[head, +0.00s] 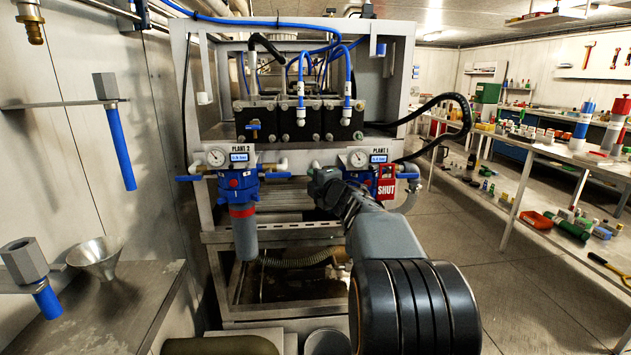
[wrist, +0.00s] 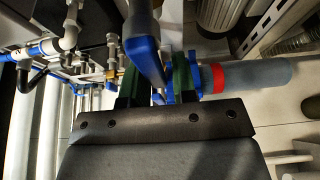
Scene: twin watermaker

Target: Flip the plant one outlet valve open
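The plant one unit, under the PLANT 1 label, has a round gauge (head: 358,158) and a blue body. A red SHUT tag (head: 386,182) hangs at its right side. My gripper (head: 320,184) is just left of and below that gauge, and my arm hides much of the unit's lower part. In the wrist view the green fingers of my gripper (wrist: 156,88) stand apart, with a blue lever-like part (wrist: 147,60) reaching into the gap between them. I cannot tell whether they touch it. Which part is the outlet valve is not clear.
The plant two unit has its own gauge (head: 216,157) and a grey filter housing (head: 244,235) with a red band. A black hose (head: 455,98) arches on the right. A bench (head: 560,150) with bottles stands further right, and a metal funnel (head: 98,257) stands left.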

